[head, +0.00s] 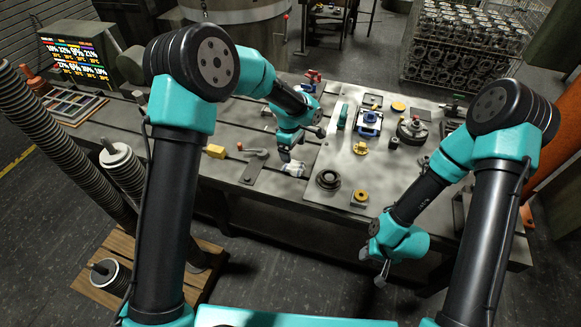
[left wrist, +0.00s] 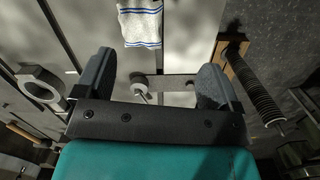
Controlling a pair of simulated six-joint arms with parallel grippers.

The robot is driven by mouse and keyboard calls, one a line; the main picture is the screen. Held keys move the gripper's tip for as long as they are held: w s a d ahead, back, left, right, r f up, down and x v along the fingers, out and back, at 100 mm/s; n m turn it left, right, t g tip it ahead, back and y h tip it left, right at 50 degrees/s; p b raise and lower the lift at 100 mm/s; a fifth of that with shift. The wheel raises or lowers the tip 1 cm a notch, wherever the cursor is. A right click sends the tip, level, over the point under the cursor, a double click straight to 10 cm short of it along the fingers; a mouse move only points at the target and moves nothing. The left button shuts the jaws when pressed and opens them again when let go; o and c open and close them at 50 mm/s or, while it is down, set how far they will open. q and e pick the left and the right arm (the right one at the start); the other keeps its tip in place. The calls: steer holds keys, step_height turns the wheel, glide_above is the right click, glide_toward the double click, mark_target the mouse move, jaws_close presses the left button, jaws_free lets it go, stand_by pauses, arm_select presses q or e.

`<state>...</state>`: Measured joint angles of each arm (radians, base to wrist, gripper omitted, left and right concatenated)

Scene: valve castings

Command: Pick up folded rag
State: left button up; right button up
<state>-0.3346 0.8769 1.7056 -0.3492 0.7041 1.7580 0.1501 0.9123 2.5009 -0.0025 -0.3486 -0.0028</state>
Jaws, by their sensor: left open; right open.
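The folded rag (left wrist: 140,22) is white with blue stripes and lies flat on the grey table at the top of the left wrist view. In the head view the rag (head: 293,169) shows as a small pale patch near the table's front edge. My left gripper (head: 286,155) is above the table just beside it, pointing down. In the left wrist view its fingers (left wrist: 155,82) are wide apart with nothing between them, and the rag lies beyond the fingertips. My right gripper (head: 373,267) is open and empty, in front of the table's front edge.
A red-handled lever on a plate (head: 255,165) lies left of the rag. A black ring (head: 328,180) and a yellow part (head: 360,197) sit to its right. Blue fixtures (head: 370,120) and a round casting (head: 412,130) stand farther back. A screen (head: 75,58) stands at the left.

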arm_select(q)
step_height(320, 180, up, 5)
steer(key=n+y, duration=0.1)
steer(key=n, duration=0.1)
glide_above(295, 165)
steer(key=shift+s+d, duration=0.1)
steer(key=shift+d, duration=0.25)
steer(key=shift+f, duration=0.1)
step_height(295, 165, down, 12)
steer(key=shift+f, duration=0.1)
steer(key=shift+w+a+f, duration=0.1)
steer(key=shift+a+f, duration=0.05)
steer(key=shift+f, duration=1.15)
steer(key=shift+w+a+f, duration=0.1)
steer(key=shift+a+f, duration=0.05)
steer(key=shift+f, duration=1.1)
